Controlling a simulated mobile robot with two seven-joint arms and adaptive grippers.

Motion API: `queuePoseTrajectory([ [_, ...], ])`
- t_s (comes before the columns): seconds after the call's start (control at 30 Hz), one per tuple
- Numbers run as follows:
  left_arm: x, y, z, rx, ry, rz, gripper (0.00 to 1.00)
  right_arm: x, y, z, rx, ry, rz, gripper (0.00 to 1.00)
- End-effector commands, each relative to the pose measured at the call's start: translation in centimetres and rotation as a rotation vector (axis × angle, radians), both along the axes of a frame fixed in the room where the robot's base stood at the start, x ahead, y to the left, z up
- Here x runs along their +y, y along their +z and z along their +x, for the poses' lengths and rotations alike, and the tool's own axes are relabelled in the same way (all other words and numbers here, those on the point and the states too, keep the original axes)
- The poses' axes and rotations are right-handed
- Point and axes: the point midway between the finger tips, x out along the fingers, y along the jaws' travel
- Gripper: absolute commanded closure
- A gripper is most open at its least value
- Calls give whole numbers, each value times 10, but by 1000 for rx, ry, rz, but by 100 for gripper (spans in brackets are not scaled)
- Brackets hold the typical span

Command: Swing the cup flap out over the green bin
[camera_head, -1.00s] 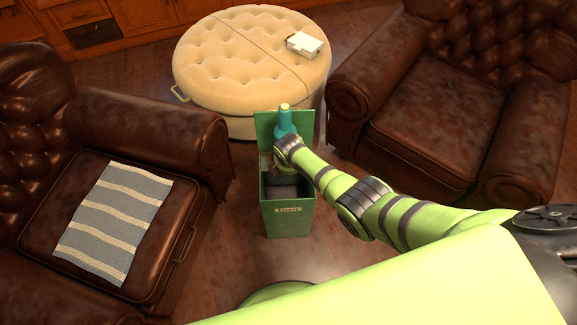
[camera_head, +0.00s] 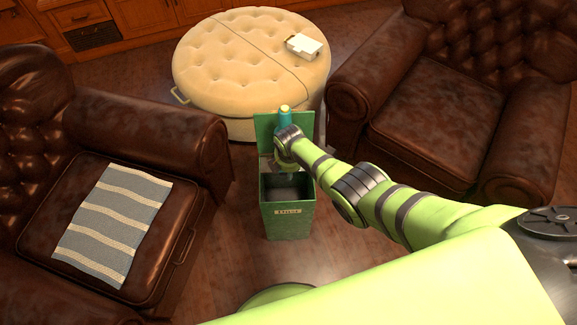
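The green bin (camera_head: 287,222) stands on the floor in the middle, its dark inside open to view. A green panel (camera_head: 265,126) stands upright at its back edge; I cannot tell whether this is the cup flap. My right arm reaches in from the right, and its wrist end, the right gripper (camera_head: 284,158), is over the back of the bin, in front of the panel. Its fingers are mostly hidden, so open or shut cannot be told. A blue-teal piece with a yellow-green top (camera_head: 285,117) shows just beyond the wrist. My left gripper is out of view.
A round tufted ottoman (camera_head: 225,60) with a white box (camera_head: 304,46) stands behind the bin. Brown leather armchairs stand left (camera_head: 150,130) and right (camera_head: 430,130). A striped cloth (camera_head: 114,222) lies on the left seat.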

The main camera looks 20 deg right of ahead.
Motion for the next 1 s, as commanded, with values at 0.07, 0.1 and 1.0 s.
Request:
queuePoseTrajectory([
  [0.07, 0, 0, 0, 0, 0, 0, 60, 1, 1, 1, -2, 0, 1, 58],
  [0.1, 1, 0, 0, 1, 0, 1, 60, 1, 1, 1, -3, 0, 1, 58],
  [1.0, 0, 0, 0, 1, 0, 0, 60, 4, 62, -11, -4, 0, 1, 58],
])
